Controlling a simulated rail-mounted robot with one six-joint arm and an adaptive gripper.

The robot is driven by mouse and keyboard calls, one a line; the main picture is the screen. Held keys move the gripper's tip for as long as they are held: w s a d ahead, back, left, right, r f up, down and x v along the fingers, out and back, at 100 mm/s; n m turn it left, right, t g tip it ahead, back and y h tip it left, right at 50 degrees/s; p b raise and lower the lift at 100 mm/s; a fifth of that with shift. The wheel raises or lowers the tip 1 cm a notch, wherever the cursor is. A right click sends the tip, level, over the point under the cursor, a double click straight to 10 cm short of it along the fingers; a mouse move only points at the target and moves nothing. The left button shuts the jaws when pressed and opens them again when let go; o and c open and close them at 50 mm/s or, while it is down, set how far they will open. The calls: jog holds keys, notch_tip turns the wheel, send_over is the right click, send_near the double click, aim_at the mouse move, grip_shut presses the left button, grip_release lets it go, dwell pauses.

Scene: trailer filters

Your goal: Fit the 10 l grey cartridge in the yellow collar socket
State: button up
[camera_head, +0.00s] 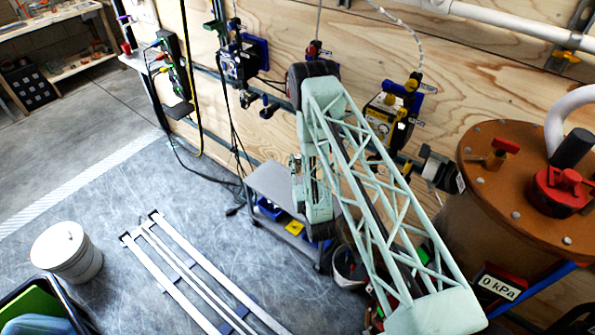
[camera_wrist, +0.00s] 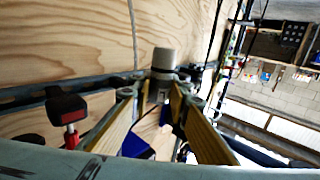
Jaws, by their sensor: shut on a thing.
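In the wrist view, my gripper (camera_wrist: 160,95) has its two yellow-padded fingers closing in on the lower part of a grey cylinder, which looks like the grey cartridge (camera_wrist: 164,58). It stands out beyond the fingertips, close to the plywood wall; its lower end is partly hidden by the fingers. No volume mark is readable. In the head view, a yellow unit (camera_head: 384,119) hangs on the wall behind my arm; I cannot tell whether it carries the yellow collar socket. My gripper cannot be made out behind the arm there.
In the head view are a blue wall unit (camera_head: 258,50), a grey cart (camera_head: 270,185), a brown tank (camera_head: 490,220) and a white bucket (camera_head: 66,252). Open floor lies left.

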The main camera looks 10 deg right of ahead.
notch_tip(320, 180, up, 13)
jog(key=s+b, duration=0.2)
jog(key=b, duration=0.2)
jog(key=shift+s+d+b, duration=0.3)
jog(key=shift+s+d, duration=0.05)
jog(key=shift+s, duration=0.05)
jog(key=shift+f, duration=0.15)
